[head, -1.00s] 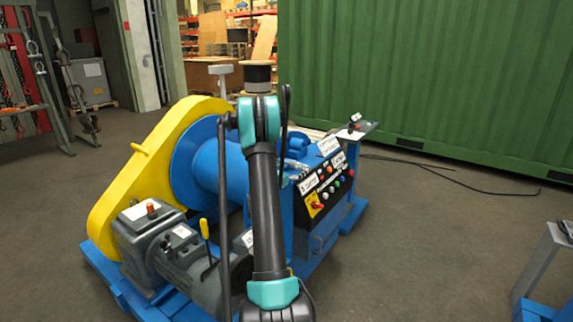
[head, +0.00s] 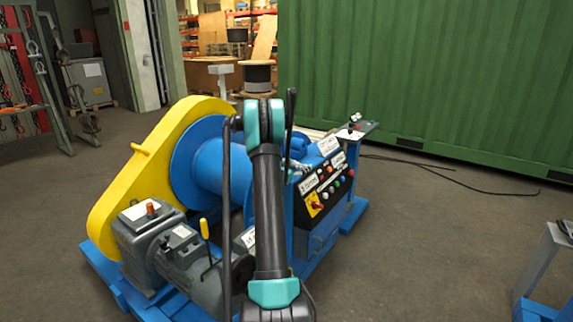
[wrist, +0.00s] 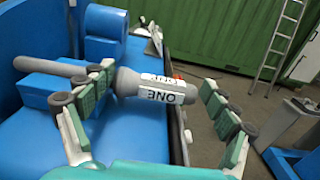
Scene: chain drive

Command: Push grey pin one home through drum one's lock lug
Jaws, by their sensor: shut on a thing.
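Grey pin one (wrist: 160,88), labelled ONE on its thick grip, lies between the two fingers of my gripper (wrist: 158,98) in the wrist view. My gripper is shut on it. Its thinner grey shaft runs out past the left finger, over blue metalwork. The shaft's tip is near the left edge, and I cannot tell whether it is in a hole. In the head view the blue drum (head: 222,165) sits beside the yellow guard, and my arm hides part of the machine. I cannot make out the lock lug clearly.
The yellow guard (head: 150,165), grey motor (head: 185,262) and control panel (head: 322,195) surround the work area. A lever console (head: 355,130) stands at the machine's right end. Open floor lies to the right, before the green container (head: 430,80).

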